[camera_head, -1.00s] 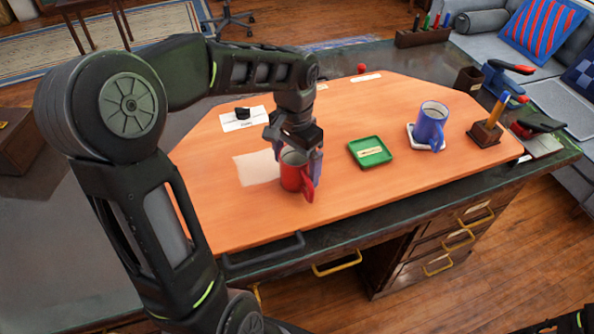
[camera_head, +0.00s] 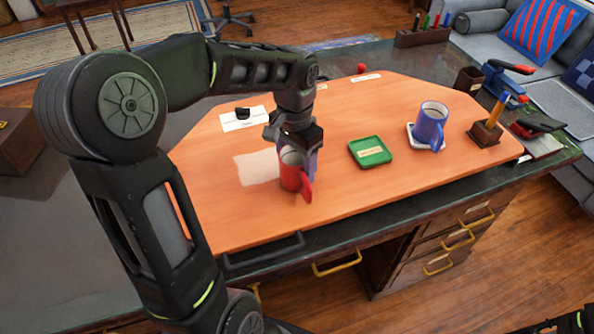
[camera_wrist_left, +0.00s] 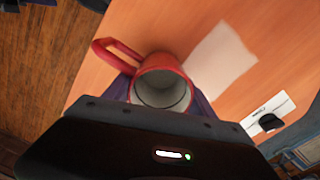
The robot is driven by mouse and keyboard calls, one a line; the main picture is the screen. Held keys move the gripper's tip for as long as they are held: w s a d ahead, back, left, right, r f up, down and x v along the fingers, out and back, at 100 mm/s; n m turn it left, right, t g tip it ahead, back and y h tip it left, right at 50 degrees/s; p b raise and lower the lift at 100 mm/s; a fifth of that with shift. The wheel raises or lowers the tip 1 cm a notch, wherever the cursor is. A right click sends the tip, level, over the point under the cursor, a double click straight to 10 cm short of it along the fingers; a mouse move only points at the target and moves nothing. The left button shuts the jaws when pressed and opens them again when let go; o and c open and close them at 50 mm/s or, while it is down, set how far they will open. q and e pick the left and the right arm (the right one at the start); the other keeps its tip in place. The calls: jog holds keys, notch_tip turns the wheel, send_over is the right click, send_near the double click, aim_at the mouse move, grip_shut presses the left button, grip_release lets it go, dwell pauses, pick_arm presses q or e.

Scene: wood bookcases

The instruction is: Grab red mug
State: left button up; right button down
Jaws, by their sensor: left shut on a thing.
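The red mug (camera_head: 291,178) stands upright on the orange desk top (camera_head: 340,195), near its front edge, with its handle towards the front. My left gripper (camera_head: 296,160) comes down on it from above and is shut on it, with fingers at the mug's sides. The left wrist view shows the mug (camera_wrist_left: 158,85) from above, with its pale empty inside and its handle to the upper left. The gripper body hides part of it there. My right gripper is not clearly in view; only a dark arm part shows at the bottom right corner of the head view.
A green coaster (camera_head: 370,151) lies right of the mug. Farther right are a blue mug (camera_head: 430,127) on a white coaster and a pen holder (camera_head: 485,133). A pale paper sheet (camera_head: 257,168) lies to the left, with a white card (camera_head: 243,120) behind it.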

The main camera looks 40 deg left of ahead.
pick_arm(q)
jog(key=shift+c, duration=1.2)
jog(key=shift+r, duration=0.1)
notch_tip(320, 180, up, 10)
jog(key=shift+a, duration=0.1)
